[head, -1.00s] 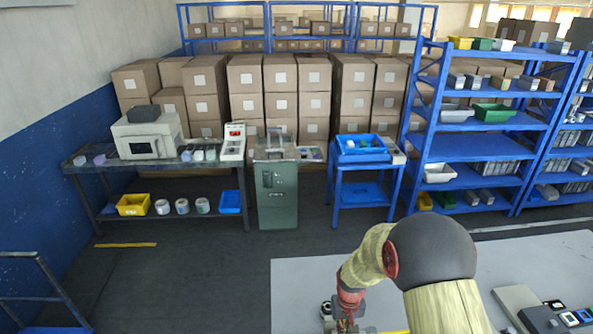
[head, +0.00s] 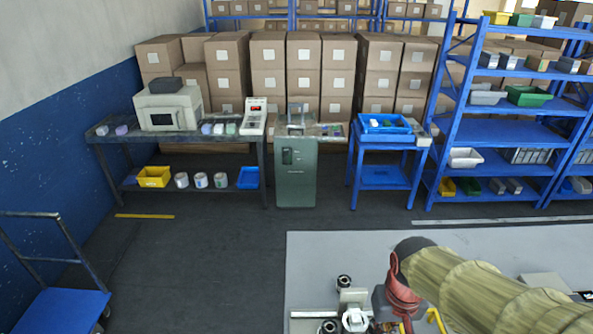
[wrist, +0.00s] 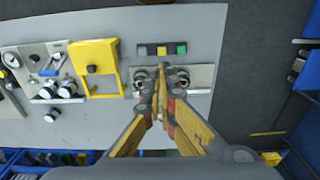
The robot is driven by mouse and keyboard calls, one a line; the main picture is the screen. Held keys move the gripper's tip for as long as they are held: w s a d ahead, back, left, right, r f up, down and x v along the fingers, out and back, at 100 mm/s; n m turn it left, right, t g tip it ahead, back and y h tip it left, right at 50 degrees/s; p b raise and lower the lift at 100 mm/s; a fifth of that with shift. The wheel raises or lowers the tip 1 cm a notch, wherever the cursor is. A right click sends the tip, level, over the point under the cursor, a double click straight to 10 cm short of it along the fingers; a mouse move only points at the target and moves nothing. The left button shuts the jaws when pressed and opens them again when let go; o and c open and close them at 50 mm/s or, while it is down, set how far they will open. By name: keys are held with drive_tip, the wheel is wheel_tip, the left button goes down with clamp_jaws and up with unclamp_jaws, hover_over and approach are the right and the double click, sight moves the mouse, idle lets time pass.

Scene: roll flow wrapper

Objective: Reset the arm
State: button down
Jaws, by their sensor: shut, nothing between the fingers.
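In the wrist view my gripper (wrist: 160,72) points away from the camera with its yellow-sided fingers together at the tips, and nothing shows between them. It is over the edge of a light grey surface (wrist: 205,20), in front of a small plate with dark round parts (wrist: 200,78). I cannot tell how far the tips are from that plate. In the head view my arm (head: 470,285) reaches in from the lower right, its red wrist part (head: 402,297) above the grey surface (head: 330,255). The fingertips cannot be made out clearly there.
A blue cart (head: 60,312) stands at lower left. A dark workbench (head: 110,138), green cabinet (head: 296,172) and blue shelves (head: 490,140) stand behind open floor (head: 215,260).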

drive_tip(key=s+r+t+b, duration=0.3)
drive_tip(key=s+t+b, duration=0.2)
drive_tip(key=b, duration=0.3)
drive_tip(key=shift+s+r+b, duration=0.2)
drive_tip(key=shift+s+b, duration=0.1)
drive_tip(key=shift+b, duration=0.1)
